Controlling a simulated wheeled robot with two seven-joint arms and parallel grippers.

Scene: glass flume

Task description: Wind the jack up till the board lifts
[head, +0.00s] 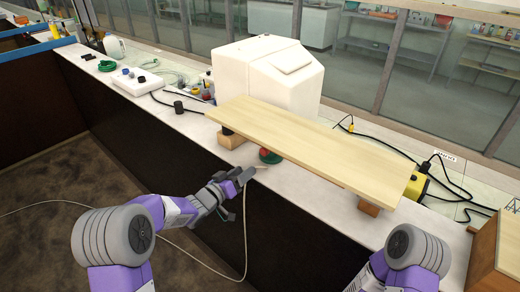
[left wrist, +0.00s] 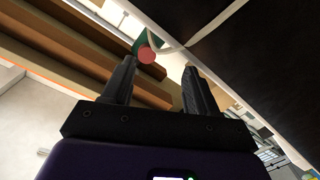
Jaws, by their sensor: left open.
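A long pale wooden board (head: 310,145) spans the bench, over a wooden block (head: 232,138) near its left end and another (head: 369,207) near its right end. Under its front edge sits the jack, of which a green part with a red knob (head: 268,156) shows. Whether the jack touches the board is hidden. My left gripper (head: 247,174) is open and empty, at the bench's front edge just left of and below the knob. In the left wrist view the red knob (left wrist: 147,55) lies just beyond the open fingertips (left wrist: 160,66). My right gripper is out of view.
A white boxy housing (head: 265,72) stands behind the board. A yellow device (head: 416,187) with black cables is by its right end. A white power box (head: 137,82) and coiled tubing are to the left. A thin pale cable hangs at the bench front.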

